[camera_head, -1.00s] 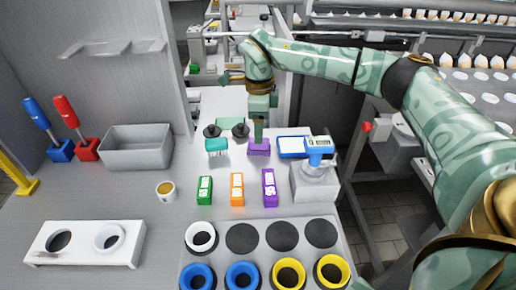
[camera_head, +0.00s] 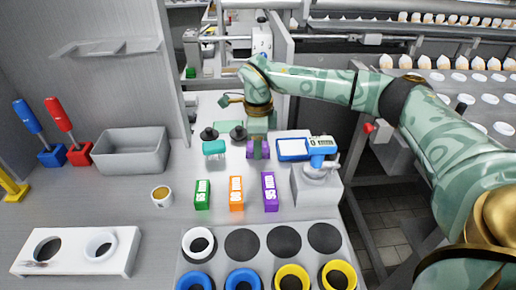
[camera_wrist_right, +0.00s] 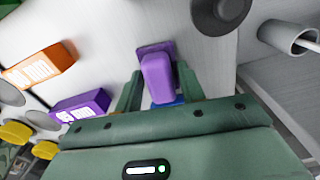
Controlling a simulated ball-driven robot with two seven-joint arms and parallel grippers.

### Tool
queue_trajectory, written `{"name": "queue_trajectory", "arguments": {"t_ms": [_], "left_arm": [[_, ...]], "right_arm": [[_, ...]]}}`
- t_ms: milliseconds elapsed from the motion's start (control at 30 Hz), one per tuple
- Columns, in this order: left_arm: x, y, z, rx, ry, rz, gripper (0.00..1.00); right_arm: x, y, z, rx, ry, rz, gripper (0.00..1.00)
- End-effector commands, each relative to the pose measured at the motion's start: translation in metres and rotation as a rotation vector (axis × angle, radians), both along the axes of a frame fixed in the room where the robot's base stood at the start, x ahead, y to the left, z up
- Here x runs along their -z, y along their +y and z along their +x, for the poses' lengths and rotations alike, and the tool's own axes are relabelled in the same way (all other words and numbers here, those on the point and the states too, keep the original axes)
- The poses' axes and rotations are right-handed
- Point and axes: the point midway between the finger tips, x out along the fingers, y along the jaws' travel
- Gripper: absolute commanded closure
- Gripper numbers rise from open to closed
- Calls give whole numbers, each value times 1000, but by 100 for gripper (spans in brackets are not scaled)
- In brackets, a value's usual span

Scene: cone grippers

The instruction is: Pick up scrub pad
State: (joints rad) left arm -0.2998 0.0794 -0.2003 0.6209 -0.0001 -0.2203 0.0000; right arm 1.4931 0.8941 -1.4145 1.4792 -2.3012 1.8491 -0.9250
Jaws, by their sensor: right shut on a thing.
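The purple scrub pad (camera_head: 250,151) has a blocky upright grip on a wider flat base. It stands on the grey worktop at the back, left of the blue-framed tray, partly hidden by a finger in the head view. My right gripper (camera_head: 258,148) reaches down over it. In the right wrist view, the pad's purple grip (camera_wrist_right: 158,78) sits between the two green fingers of my right gripper (camera_wrist_right: 160,88), which are shut on it. The base appears to rest on the worktop; I see no clear gap. My left gripper is not in view.
A teal-topped block (camera_head: 214,148) stands close on the left, with dark round knobs (camera_head: 209,133) behind it. A blue-and-white scale (camera_head: 317,180) stands on the right. Green (camera_head: 203,194), orange (camera_head: 236,193) and purple (camera_head: 270,191) labelled blocks stand in front. A grey bin (camera_head: 130,155) is left.

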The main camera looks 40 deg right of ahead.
Motion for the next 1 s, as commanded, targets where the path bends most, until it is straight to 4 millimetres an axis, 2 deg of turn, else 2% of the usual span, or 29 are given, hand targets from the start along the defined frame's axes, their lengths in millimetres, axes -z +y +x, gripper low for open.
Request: {"name": "queue_trajectory", "arguments": {"t_ms": [133,233,500,633,767,1000], "left_arm": [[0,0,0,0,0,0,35],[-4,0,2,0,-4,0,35],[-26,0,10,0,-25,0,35],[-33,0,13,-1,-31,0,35],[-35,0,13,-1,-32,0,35],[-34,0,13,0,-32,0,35]], "right_arm": [[-1,0,0,0,1,-1,83],[-11,0,0,1,-2,0,83],[-72,0,0,1,-6,-1,83],[-92,0,0,0,-3,-1,83],[-100,0,0,1,-1,-1,83],[-100,0,0,0,1,0,83]]}}
